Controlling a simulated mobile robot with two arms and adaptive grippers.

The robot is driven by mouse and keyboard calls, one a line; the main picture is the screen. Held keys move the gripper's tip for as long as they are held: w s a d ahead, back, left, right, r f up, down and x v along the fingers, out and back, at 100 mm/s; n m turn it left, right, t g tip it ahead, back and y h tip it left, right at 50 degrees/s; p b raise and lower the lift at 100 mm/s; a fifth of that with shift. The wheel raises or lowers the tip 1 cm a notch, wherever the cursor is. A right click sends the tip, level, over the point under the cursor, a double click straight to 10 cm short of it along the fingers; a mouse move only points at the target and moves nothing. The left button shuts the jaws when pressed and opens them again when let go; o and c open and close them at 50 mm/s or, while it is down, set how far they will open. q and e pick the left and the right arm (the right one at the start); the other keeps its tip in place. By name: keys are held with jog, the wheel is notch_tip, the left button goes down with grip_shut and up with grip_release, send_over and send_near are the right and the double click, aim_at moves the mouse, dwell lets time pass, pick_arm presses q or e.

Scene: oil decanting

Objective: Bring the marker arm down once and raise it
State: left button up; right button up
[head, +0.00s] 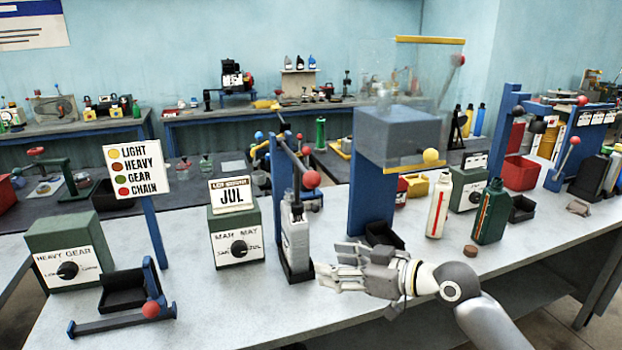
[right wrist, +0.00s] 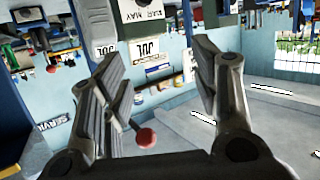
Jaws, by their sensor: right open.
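The marker arm (head: 294,160) is a dark lever on a blue post, raised and tilted, with a red ball knob (head: 311,179) at its near end. A grey bottle (head: 295,232) stands upright in a dark holder beneath it. My right gripper (head: 333,268) is open and empty, low over the bench, to the right of the bottle and below the knob. In the right wrist view a red ball (right wrist: 146,137) shows between the spread fingers (right wrist: 157,62), apart from them. My left gripper is not in view.
A green date box (head: 237,230) marked JUL stands left of the bottle. A blue stand with a clear tank (head: 398,138) rises to the right. A white bottle (head: 438,206) and a green bottle (head: 490,213) stand further right.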

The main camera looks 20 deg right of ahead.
aim_at(319, 184)
jog(key=w+d+r+t+y, duration=0.1)
jog(key=w+d+r, duration=0.1)
jog(key=r, duration=0.5)
jog(key=w+d+r+t+y, duration=0.1)
jog(key=d+r+t, duration=0.15)
jog(key=r, duration=0.35)
jog(key=shift+g, duration=0.35)
jog(key=p+x, duration=0.4)
jog(key=x, duration=0.6)
jog(key=shift+w+r, duration=0.1)
jog(key=shift+w+a, duration=0.15)
jog(key=shift+w, duration=0.15)
jog(key=shift+c, duration=0.4)
jog(key=shift+s, duration=0.1)
grip_shut()
